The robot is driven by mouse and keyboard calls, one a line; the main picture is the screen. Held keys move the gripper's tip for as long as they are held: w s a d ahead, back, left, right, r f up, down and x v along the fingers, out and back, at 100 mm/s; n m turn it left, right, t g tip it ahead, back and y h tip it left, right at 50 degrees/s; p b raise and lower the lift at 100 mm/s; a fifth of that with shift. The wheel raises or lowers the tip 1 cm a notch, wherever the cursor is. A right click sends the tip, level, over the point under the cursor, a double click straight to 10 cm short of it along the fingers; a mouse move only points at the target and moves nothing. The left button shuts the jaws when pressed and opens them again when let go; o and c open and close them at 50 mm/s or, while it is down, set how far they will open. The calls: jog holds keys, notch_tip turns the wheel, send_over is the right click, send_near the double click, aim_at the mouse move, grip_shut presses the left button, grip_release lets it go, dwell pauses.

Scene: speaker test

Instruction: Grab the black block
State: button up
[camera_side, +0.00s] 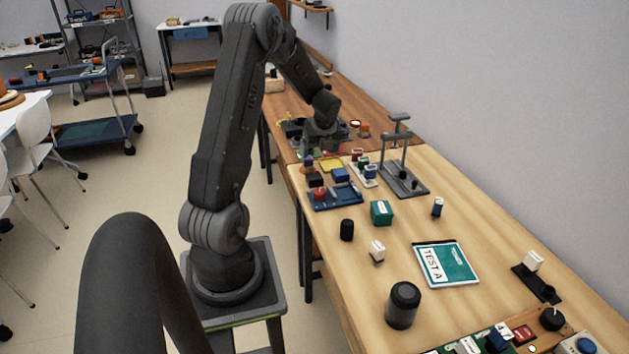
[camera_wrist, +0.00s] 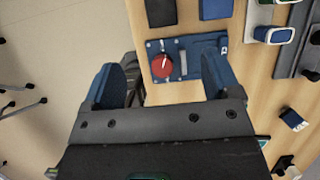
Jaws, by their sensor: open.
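A black block (camera_side: 315,180) lies on the wooden table behind a blue panel with a red knob in the side view. In the wrist view the black block (camera_wrist: 160,12) is at the top edge, partly cut off, just beyond the panel. My gripper (camera_side: 320,148) hangs over the far part of the table in the side view.
The blue panel (camera_wrist: 205,50) with its red knob (camera_wrist: 164,66) lies near the fingers. A dark blue block (camera_wrist: 216,8) sits right of the black block. A grey stand (camera_side: 403,180), green box (camera_side: 381,212) and black cylinder (camera_side: 347,230) are on the table. Bare wood lies around the cylinder.

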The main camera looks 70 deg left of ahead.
send_over(315, 176)
jog(key=d, duration=0.2)
jog(key=f, duration=0.8)
jog(key=shift+s+f, duration=0.15)
jog(key=shift+s, duration=0.1)
jog(key=x, duration=0.5)
jog(key=shift+w+f, duration=0.1)
jog(key=shift+w, duration=0.1)
jog(key=c, duration=1.1)
